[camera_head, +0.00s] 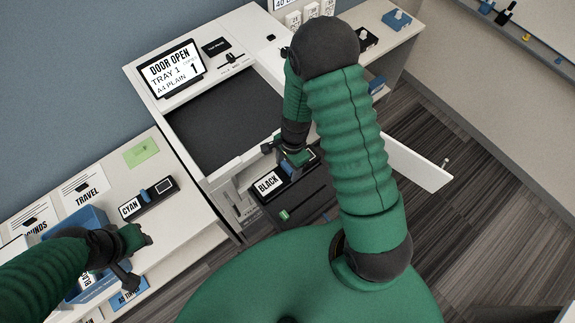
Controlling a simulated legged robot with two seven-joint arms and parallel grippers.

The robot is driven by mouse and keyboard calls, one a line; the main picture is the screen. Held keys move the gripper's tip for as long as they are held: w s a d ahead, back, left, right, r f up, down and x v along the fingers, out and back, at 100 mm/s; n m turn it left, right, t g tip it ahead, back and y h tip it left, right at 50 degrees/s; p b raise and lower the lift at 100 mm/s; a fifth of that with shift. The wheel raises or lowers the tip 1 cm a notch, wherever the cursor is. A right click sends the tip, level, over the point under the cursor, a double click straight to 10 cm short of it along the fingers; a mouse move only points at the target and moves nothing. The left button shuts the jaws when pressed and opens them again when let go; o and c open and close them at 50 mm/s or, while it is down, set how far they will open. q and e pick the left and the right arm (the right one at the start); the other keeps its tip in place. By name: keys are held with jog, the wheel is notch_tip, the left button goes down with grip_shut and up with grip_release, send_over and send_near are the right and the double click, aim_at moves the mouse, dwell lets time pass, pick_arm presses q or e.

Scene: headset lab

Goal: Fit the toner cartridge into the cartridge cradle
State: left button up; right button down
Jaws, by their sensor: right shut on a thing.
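A black toner cartridge with a white BLACK label (267,184) is at the front opening of the white printer (258,22). My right gripper (287,156) is shut on the cartridge's top, with the arm partly in front of it. A dark cradle (291,215) with a small green mark lies right below the cartridge. Whether the cartridge is seated in it or just above it, I cannot tell. My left gripper (133,258) is over the left counter, near a blue bin; its finger opening is unclear.
A CYAN cartridge (147,197) lies on the left counter (186,222), near a green note (142,152). The blue bin (93,217) is at the left. The printer's open door (412,164) sticks out at right. The printer screen (171,69) reads DOOR OPEN.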

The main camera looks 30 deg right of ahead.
jog(key=shift+f+b, duration=1.35)
jog(key=shift+f, duration=0.45)
jog(key=shift+c, duration=1.6)
grip_release()
notch_tip(320, 180, up, 17)
jog(key=d, duration=0.2)
jog(key=shift+w+f, duration=0.15)
